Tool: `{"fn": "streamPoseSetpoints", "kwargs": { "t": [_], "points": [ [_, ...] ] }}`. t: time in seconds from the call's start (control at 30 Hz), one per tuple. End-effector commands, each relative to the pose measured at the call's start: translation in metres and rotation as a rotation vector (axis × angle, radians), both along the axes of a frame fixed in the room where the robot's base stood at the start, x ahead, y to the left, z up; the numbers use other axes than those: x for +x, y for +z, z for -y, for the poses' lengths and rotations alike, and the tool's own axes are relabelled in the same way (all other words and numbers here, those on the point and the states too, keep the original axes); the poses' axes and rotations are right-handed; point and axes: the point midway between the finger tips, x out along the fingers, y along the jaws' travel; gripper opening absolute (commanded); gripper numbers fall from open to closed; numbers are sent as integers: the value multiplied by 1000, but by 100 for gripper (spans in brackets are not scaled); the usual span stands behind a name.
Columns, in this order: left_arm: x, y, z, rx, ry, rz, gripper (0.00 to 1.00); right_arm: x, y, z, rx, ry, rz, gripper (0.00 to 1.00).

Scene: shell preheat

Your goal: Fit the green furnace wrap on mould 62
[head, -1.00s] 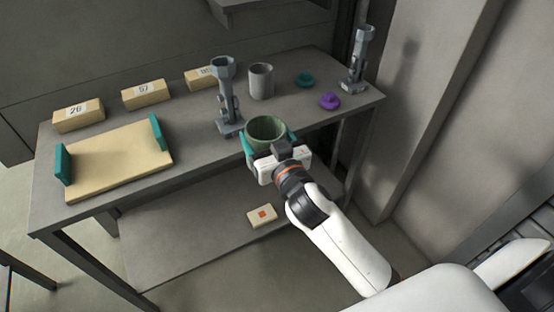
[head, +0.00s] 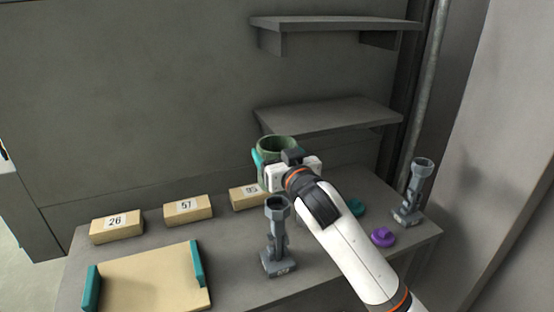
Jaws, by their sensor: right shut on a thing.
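The green furnace wrap (head: 278,144), an open round sleeve, is held upright above the back of the bench. My right gripper (head: 277,158) is shut on it, with a teal finger showing at its left side. Two grey moulds on stands are in view: one (head: 277,225) stands at the middle of the bench, the other (head: 416,185) at the right end. Their base tags are too small to read, so I cannot tell which is mould 62. My left gripper is not in view.
Tan blocks marked 26 (head: 117,228), 57 (head: 188,208) and a partly hidden one (head: 244,197) line the back. A tan tray (head: 150,282) with teal ends lies at front left. A purple knob (head: 382,237) and a teal one (head: 356,207) sit at right. Shelves (head: 330,116) hang behind.

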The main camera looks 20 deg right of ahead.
Motion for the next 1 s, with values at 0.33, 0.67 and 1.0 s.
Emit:
{"fn": "streamPoseSetpoints", "kwargs": {
  "t": [0.33, 0.67, 1.0],
  "points": [
    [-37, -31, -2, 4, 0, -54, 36, 0, -30, 0, -1, 0, 0, 55],
    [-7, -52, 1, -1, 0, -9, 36, -1, -56, 0, 0, 0, 0, 55],
    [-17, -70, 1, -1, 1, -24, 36, -1, -83, 0, 0, 0, 0, 55]
  ]
}}
